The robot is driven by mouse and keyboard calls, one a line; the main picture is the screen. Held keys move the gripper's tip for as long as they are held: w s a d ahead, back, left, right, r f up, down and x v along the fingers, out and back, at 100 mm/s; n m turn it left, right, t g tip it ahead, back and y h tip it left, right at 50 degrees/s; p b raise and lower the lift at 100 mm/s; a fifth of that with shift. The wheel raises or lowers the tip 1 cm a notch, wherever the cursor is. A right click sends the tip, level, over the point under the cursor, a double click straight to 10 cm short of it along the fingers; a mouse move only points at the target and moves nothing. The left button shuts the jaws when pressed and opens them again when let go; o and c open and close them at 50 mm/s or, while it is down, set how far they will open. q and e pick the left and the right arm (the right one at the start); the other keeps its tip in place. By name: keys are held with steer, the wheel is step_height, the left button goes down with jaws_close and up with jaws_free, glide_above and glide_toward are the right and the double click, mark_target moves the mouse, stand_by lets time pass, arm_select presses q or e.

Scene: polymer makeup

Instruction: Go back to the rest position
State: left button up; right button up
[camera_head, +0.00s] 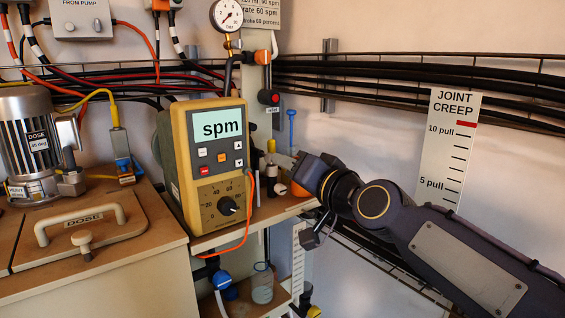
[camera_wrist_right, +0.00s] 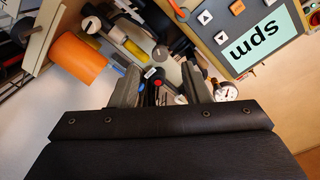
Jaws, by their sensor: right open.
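My right arm comes in from the right in the head view, with its wrist end beside the yellow "spm" controller (camera_head: 213,160). My right gripper (camera_wrist_right: 162,82) shows best in the right wrist view, where its two fingers stand apart with nothing held between them. In the head view its fingers are mostly hidden behind the wrist. The controller's screen and buttons also show in the right wrist view (camera_wrist_right: 255,40), to the right of the fingers. My left gripper is in neither view.
A shelf (camera_head: 225,232) carries the controller and small items, including an orange one (camera_wrist_right: 78,60). A beaker (camera_head: 262,284) stands below. A motor (camera_head: 35,140) and a handled lid (camera_head: 85,235) are at left. Cables (camera_head: 400,85) and a "JOINT CREEP" scale (camera_head: 447,150) are on the wall.

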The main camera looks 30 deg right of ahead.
steer(key=shift+s, duration=0.1)
stand_by(0.4)
steer(key=s+a+f+n+g+y, duration=0.15)
steer(key=s+a+f+g, duration=0.25)
steer(key=s+f, duration=0.45)
steer(key=s+a+f+n+g+y, duration=0.1)
steer(key=s+a+f+n+g, duration=0.3)
steer(key=f, duration=0.8)
steer(key=s+a+f+n+g+y, duration=0.1)
steer(key=s+a+f+g, duration=0.3)
steer(key=s+f, duration=0.5)
step_height(320, 180, up, 34)
steer(key=p, duration=3.5)
steer(key=shift+w+d, duration=0.15)
steer(key=shift+w, duration=0.3)
